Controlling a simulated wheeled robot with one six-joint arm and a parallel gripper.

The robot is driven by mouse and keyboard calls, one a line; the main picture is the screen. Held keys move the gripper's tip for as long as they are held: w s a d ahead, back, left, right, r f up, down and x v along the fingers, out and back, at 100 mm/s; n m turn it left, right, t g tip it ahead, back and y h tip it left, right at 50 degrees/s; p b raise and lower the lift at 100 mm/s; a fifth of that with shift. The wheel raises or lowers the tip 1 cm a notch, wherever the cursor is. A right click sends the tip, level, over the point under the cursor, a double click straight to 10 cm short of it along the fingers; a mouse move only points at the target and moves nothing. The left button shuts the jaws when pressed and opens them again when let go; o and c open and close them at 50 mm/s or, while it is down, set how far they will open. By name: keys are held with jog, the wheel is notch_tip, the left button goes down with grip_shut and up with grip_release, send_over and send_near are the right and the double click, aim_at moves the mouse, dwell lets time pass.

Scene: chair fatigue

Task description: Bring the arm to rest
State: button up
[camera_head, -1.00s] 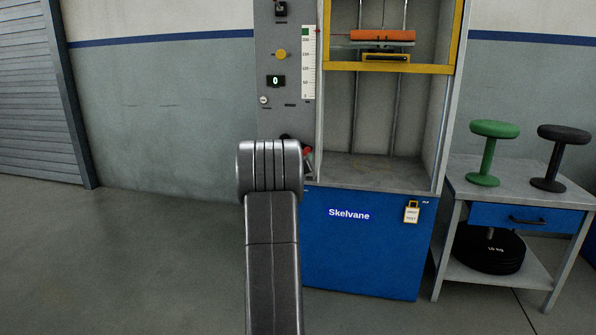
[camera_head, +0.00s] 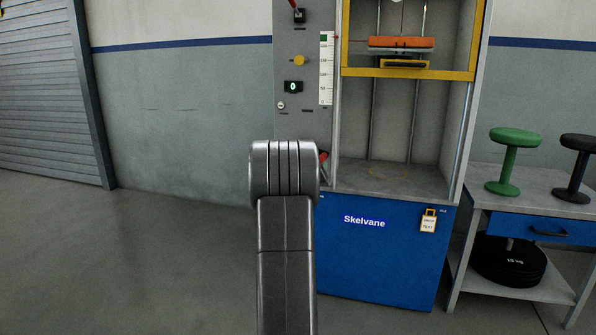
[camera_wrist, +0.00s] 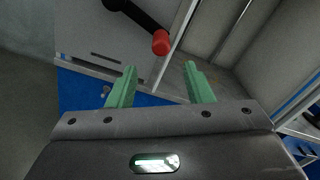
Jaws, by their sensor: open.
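My arm rises in the middle of the head view, folded, and hides part of the test machine's lower left side. My gripper (camera_wrist: 160,88) shows in the wrist view with two green fingers spread apart and nothing between them. Beyond the fingers is a black lever with a red knob (camera_wrist: 161,42) on the machine's grey panel. The fingers appear apart from the knob. The red knob shows partly in the head view (camera_head: 323,158), just right of my arm.
The blue Skelvane machine (camera_head: 375,265) stands ahead, with an orange seat (camera_head: 401,42) inside its yellow frame. A workbench (camera_head: 530,180) at right holds a green stool (camera_head: 512,160), a black stool (camera_head: 575,165) and black weights (camera_head: 508,262). Floor at left is clear.

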aim_at(324, 154)
jog(key=p+x, duration=0.3)
jog(key=x, duration=0.7)
jog(key=shift+w+d+r, duration=0.1)
jog(key=shift+w+r, duration=0.05)
jog(key=shift+w, duration=0.15)
jog(key=shift+p+x, duration=0.7)
jog(key=shift+x, duration=0.2)
jog(key=shift+s+a+b, duration=0.25)
jog(key=shift+s+b, duration=0.2)
jog(key=shift+b, duration=0.05)
jog(key=b+v, duration=0.4)
jog(key=v, duration=0.9)
jog(key=p+x, duration=0.5)
jog(key=x, duration=0.9)
jog(key=shift+d, duration=0.1)
jog(key=shift+s+d+r+n+p, duration=0.1)
jog(key=shift+r+n+p, duration=0.65)
jog(key=shift+p, duration=0.35)
jog(key=shift+r+n, duration=0.15)
jog(key=shift+n, duration=0.2)
